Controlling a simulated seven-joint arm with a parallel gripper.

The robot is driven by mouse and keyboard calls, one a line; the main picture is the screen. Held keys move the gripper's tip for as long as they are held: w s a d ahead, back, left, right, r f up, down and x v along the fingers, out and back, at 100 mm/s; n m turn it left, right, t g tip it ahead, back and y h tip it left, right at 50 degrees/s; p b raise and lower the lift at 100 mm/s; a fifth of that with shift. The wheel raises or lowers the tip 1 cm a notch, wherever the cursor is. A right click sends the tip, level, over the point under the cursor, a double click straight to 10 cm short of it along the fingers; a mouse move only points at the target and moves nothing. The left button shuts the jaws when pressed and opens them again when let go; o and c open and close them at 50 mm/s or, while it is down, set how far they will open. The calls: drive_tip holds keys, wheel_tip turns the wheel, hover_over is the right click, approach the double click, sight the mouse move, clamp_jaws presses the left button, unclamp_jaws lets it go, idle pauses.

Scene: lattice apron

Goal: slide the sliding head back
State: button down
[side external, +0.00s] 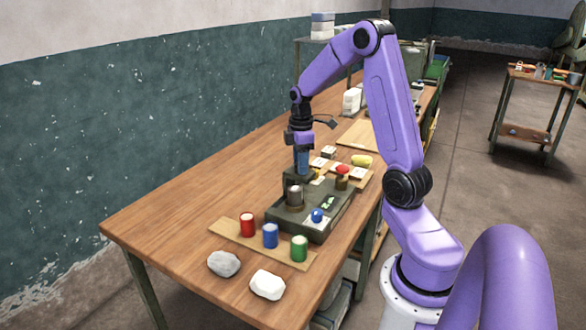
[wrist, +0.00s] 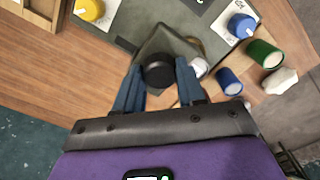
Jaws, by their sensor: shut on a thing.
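The sliding head (wrist: 165,42) is a grey-green wedge-shaped block with a dark round knob (wrist: 158,72) on its narrow end. In the side view the head (side external: 298,174) sits above the dark green machine base (side external: 330,222). My gripper (wrist: 160,66) has its blue fingers on both sides of the knob and is shut on it. In the side view my gripper (side external: 301,163) points straight down at the head. A metal cylinder (side external: 295,194) stands on the base below the head. The fingers hide the knob in the side view.
A board in front holds red (side external: 247,224), blue (side external: 270,235) and green (side external: 299,247) cylinders. Grey (side external: 223,263) and white (side external: 267,284) stones lie nearer the front edge. A blue knob (side external: 317,215) is on the base. The table's left side is clear.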

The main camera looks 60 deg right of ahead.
drive_tip(key=shift+d, duration=1.85)
drive_tip(key=c, duration=0.7)
unclamp_jaws()
drive_tip(key=shift+o, duration=0.2)
wheel_tip(320, 180, up, 18)
drive_tip(key=shift+f, duration=0.25)
